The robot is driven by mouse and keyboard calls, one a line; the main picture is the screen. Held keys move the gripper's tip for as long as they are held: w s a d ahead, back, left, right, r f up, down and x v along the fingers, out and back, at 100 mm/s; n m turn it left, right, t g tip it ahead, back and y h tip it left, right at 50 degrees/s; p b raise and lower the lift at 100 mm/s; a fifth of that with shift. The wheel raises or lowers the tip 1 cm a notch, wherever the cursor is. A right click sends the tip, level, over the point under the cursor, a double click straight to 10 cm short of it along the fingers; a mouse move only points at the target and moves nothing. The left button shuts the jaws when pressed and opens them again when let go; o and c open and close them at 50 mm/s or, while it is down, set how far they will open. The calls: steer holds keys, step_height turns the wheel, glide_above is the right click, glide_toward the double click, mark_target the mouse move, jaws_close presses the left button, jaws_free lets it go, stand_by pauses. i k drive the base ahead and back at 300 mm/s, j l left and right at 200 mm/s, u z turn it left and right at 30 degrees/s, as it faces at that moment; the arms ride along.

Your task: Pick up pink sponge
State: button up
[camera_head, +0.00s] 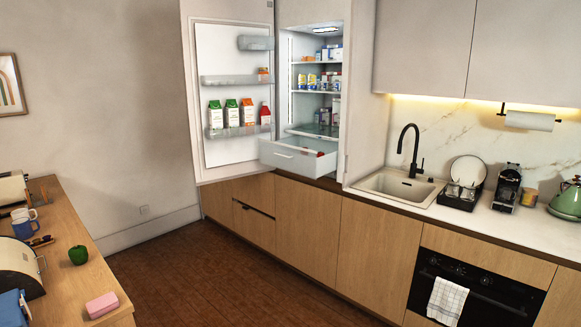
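The pink sponge (102,305) lies flat near the front right corner of the wooden counter (88,255) at the lower left. Nothing covers it. My gripper is not in view, so its place relative to the sponge does not show.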

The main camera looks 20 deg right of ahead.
mark_target(104, 304)
steer(key=i+u, duration=0.15)
steer(key=u, duration=0.3)
steer(key=i+u, duration=0.15)
steer(key=u, duration=0.35)
steer(key=i+l+u, duration=0.1)
steer(key=u, duration=0.35)
steer(key=i+l+u, duration=0.15)
steer(key=u, duration=0.3)
steer(key=i+l, duration=0.15)
steer(key=l, duration=0.15)
steer(key=i+l+u, duration=0.15)
steer(key=l, duration=0.15)
steer(key=i+l, duration=0.15)
steer(key=l, duration=0.15)
steer(key=i+l+u, duration=0.1)
steer(key=l, duration=0.2)
steer(key=i, duration=0.05)
